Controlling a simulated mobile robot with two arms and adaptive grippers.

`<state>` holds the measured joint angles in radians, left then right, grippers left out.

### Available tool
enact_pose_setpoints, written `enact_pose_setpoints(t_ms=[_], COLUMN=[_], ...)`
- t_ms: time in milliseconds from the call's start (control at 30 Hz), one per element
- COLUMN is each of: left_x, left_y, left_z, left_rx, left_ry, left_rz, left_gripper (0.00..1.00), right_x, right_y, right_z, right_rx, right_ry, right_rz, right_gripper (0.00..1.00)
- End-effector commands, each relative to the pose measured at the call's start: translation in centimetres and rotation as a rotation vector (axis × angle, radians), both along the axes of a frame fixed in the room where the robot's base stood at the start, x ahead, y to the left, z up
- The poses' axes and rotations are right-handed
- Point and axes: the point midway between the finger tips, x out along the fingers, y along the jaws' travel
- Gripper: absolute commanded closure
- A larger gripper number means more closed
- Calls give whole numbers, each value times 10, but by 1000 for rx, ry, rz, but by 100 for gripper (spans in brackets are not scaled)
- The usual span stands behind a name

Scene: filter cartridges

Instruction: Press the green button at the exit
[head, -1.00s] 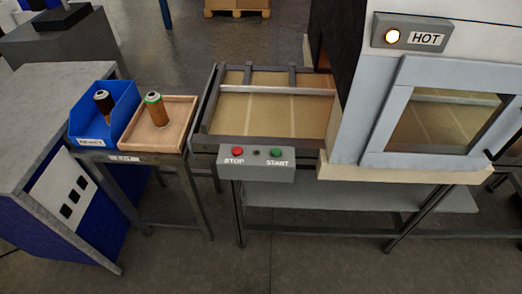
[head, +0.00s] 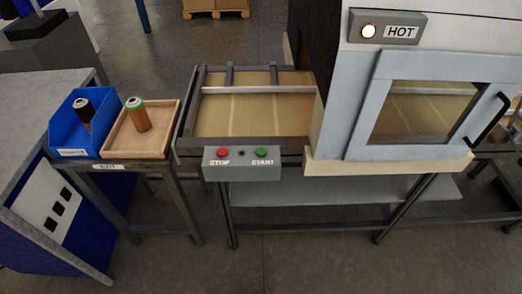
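The green button (head: 261,153) is on the right side of a grey control box (head: 240,168) at the front edge of the conveyor, with START lettered below it. A red button (head: 223,153) with STOP below it is on the left of the same box. A small dark knob or button (head: 242,154) is between them. Nothing covers the green button. Neither of my grippers shows in the head view.
The oven (head: 338,130) with a lit HOT sign (head: 386,28) stands right of the conveyor bed (head: 250,112). At left, a stand holds a blue bin (head: 66,133) and a wooden tray (head: 120,146), each with a cartridge. Open floor (head: 300,265) lies in front.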

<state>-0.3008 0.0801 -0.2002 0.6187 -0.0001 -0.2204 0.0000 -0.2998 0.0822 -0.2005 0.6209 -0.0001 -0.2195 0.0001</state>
Motion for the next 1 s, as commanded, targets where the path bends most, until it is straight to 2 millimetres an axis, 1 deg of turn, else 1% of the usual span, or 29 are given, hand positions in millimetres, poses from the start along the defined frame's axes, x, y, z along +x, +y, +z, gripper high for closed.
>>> enact_pose_setpoints(t_ms=[33, 200, 267, 1000], left_x=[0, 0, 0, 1], left_y=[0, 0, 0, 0], left_z=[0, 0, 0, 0], left_rx=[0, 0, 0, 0], left_ry=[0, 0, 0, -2], left_rz=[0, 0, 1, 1], left_gripper=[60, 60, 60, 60], right_x=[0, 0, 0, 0], right_y=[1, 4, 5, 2], right_z=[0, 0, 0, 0], right_rx=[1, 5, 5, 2], right_ry=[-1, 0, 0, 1], right_rz=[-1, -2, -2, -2], right_gripper=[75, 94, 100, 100])
